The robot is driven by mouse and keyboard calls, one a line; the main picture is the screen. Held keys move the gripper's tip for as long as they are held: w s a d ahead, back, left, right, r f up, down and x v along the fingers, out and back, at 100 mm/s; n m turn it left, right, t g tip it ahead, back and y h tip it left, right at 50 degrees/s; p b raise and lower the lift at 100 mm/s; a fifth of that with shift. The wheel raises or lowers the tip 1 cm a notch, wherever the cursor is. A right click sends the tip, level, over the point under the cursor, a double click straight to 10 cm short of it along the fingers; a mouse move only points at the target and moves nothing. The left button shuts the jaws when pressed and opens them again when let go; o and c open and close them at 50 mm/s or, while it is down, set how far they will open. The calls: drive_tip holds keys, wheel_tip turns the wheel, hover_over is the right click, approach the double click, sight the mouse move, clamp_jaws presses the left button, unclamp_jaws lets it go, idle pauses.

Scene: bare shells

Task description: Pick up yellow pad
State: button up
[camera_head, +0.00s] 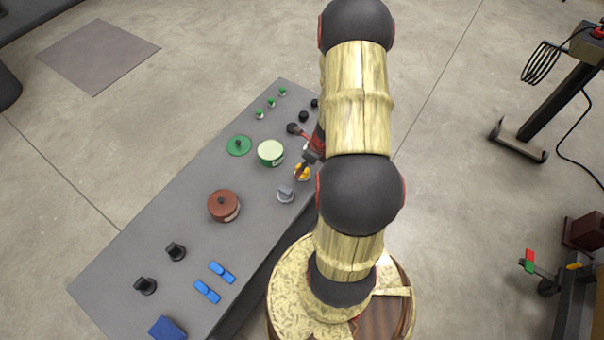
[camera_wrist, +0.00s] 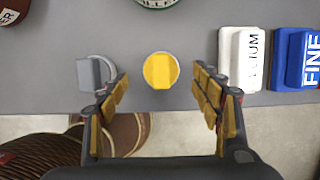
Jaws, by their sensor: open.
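In the wrist view my open gripper (camera_wrist: 160,82) has one finger to the left of the pad and one to the right, with clear gaps at both sides. The fingers hold nothing. I cannot tell how high they are above the table.
A grey piece (camera_wrist: 92,72) sits close to the left finger. A white block (camera_wrist: 243,60) and a blue block marked FINE (camera_wrist: 294,62) stand to the right. The grey table (camera_head: 180,215) also bears a green lidded pot (camera_head: 271,153) and a brown one (camera_head: 223,206).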

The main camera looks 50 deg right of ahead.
drive_tip(key=b+x, duration=0.2)
drive_tip(key=x, duration=0.2)
drive_tip(key=shift+w+f, duration=0.1)
drive_tip(key=shift+f, duration=0.3)
drive_tip(key=shift+c, duration=0.5)
drive_tip(key=c, duration=1.1)
drive_tip(key=shift+r, duration=0.15)
